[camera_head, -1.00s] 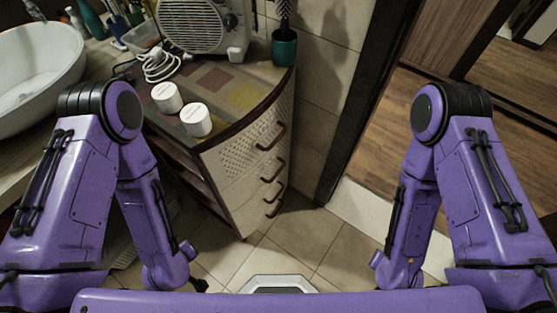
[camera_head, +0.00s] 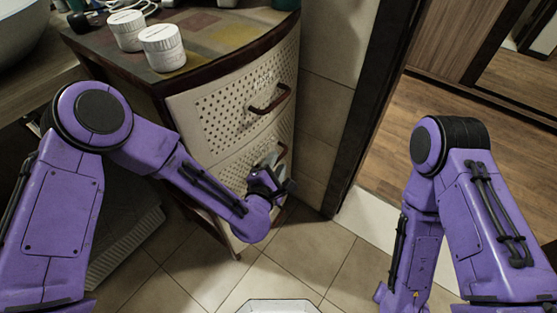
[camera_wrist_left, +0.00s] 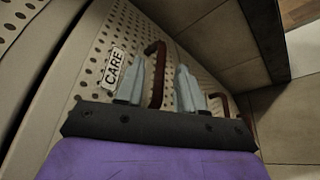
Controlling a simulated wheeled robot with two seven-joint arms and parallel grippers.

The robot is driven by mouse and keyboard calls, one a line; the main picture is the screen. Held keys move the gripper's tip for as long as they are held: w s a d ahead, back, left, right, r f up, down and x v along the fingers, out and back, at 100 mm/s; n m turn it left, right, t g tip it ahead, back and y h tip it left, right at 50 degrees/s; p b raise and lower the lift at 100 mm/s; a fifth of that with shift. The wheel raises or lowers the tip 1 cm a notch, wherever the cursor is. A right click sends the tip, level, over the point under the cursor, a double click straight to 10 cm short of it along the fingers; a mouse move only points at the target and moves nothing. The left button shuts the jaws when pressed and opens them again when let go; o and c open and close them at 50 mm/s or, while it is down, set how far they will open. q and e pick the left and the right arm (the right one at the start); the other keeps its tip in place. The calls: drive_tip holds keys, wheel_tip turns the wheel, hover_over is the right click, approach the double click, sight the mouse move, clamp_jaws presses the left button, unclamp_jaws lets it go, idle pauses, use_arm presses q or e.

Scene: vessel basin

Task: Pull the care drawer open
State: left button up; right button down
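The care drawer (camera_head: 222,160) is the pale perforated front below the top drawer of the curved cabinet. It looks flush with the cabinet. In the left wrist view its front (camera_wrist_left: 88,70) carries a white CARE label (camera_wrist_left: 112,68). Its brown bar handle (camera_wrist_left: 157,72) shows between the two grey fingers of my left gripper (camera_wrist_left: 158,88), which are spread apart. In the head view this gripper (camera_head: 272,170) is at that handle (camera_head: 281,153), partly hiding it. I cannot tell whether a finger touches the bar. My right arm hangs at the right; its gripper is out of view.
The top drawer (camera_head: 235,97) with its handle (camera_head: 270,101) is above. Another handle (camera_wrist_left: 218,103) shows in the left wrist view. White jars (camera_head: 163,48) stand on the cabinet top. A dark door frame (camera_head: 375,100) rises at the right. Tiled floor (camera_head: 300,255) in front is clear.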

use_arm(q)
drive_tip(key=shift+x, duration=1.35)
clamp_jaws()
